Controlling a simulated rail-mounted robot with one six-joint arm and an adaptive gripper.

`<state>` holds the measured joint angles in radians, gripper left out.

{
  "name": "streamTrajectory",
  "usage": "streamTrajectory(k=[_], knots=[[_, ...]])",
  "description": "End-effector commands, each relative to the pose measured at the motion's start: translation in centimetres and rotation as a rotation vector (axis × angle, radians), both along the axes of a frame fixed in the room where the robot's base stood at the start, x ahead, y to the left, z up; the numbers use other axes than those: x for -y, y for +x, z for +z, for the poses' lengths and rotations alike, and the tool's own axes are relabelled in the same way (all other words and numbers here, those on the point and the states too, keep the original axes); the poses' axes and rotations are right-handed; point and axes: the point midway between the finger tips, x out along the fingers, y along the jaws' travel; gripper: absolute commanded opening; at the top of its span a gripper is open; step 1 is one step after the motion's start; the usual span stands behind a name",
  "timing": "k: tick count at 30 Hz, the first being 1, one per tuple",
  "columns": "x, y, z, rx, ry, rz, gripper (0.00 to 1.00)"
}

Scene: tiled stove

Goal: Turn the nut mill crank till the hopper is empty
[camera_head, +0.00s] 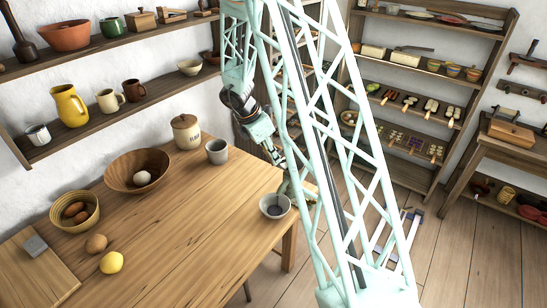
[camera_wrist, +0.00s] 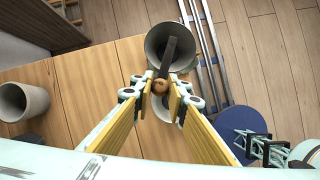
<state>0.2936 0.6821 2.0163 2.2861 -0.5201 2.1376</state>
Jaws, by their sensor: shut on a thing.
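The nut mill stands at the right end of the wooden table, and in the head view it is mostly hidden behind my own lattice column. In the wrist view its grey funnel hopper (camera_wrist: 160,38) shows at top centre, with the dark crank arm (camera_wrist: 172,55) in front of it. I cannot tell whether nuts are inside. My gripper (camera_wrist: 161,90) is shut on the round brown crank knob (camera_wrist: 160,86), its yellow-padded fingers on either side. My gripper (camera_head: 281,162) also shows in the head view. A white bowl (camera_head: 266,212) with dark contents stands by the mill.
On the table are a grey cup (camera_head: 217,152), a lidded flour jar (camera_head: 186,132), a wooden bowl (camera_head: 120,170), a smaller bowl (camera_head: 76,222), a lemon (camera_head: 112,263) and a cutting board (camera_head: 30,280). Stocked shelves (camera_head: 400,120) stand behind. The table's middle is clear.

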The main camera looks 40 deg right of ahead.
Motion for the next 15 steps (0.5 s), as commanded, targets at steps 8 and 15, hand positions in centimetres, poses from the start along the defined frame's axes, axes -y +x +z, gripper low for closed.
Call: streamTrajectory(k=[8, 15], knots=[[-0.01, 0.07, 0.03, 0.001, 0.000, 0.001, 0.00], [-0.02, 0.00, -0.01, 0.000, 0.000, 0.000, 0.28]])
